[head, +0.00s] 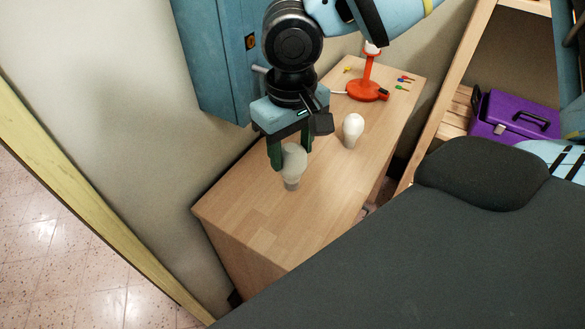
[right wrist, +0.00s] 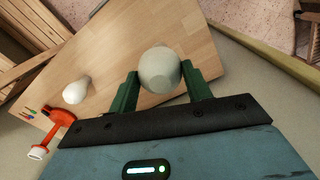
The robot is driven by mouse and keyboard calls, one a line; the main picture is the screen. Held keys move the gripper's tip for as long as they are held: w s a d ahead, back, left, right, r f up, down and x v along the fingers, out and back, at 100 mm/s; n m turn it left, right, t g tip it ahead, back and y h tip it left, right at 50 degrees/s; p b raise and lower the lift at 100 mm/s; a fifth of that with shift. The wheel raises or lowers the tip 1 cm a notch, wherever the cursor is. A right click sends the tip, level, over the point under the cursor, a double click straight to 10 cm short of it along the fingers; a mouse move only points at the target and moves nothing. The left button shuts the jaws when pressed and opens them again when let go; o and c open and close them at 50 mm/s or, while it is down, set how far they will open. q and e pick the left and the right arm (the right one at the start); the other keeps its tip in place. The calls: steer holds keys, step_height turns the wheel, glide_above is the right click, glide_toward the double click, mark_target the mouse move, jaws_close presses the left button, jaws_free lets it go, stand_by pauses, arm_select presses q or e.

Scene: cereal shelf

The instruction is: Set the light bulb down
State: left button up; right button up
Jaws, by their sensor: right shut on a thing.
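My right gripper (head: 291,157) points down over the wooden table, with its green fingers on either side of a frosted light bulb (head: 292,166). It is shut on this bulb, which hangs upright with its grey base down. The base is at or just above the tabletop; I cannot tell if it touches. In the right wrist view the bulb's round top (right wrist: 159,70) sits between the fingers. A second white bulb (head: 353,129) stands on the table to the right and farther back. My left gripper is not in view.
The wooden table (head: 330,200) is clear around and in front of the held bulb. A red lamp stand (head: 368,91) and small coloured pieces (head: 403,82) are at the far end. A blue cabinet (head: 212,60) hangs on the wall. A purple toolbox (head: 515,118) sits on the right shelf.

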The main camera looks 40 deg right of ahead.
steer(key=s+d+r+n+p, duration=0.15)
steer(key=d+n, duration=0.25)
steer(key=d, duration=0.5)
steer(key=s+d+r+n, duration=0.2)
steer(key=s+d+n, duration=0.15)
steer(key=d, duration=0.55)
steer(key=s+d+f+n, duration=0.3)
steer(key=s+f+n, duration=0.1)
steer(key=n, duration=0.4)
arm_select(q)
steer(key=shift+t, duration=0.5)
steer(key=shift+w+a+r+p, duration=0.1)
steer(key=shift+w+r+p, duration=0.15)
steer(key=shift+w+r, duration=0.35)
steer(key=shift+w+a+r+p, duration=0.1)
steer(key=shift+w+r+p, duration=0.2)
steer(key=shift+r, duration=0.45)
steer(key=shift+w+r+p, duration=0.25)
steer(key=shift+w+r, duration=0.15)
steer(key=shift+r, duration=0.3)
arm_select(e)
steer(key=a+f+n, duration=0.5)
steer(key=a+n, duration=0.2)
steer(key=n, duration=0.8)
steer(key=shift+s+f, duration=0.25)
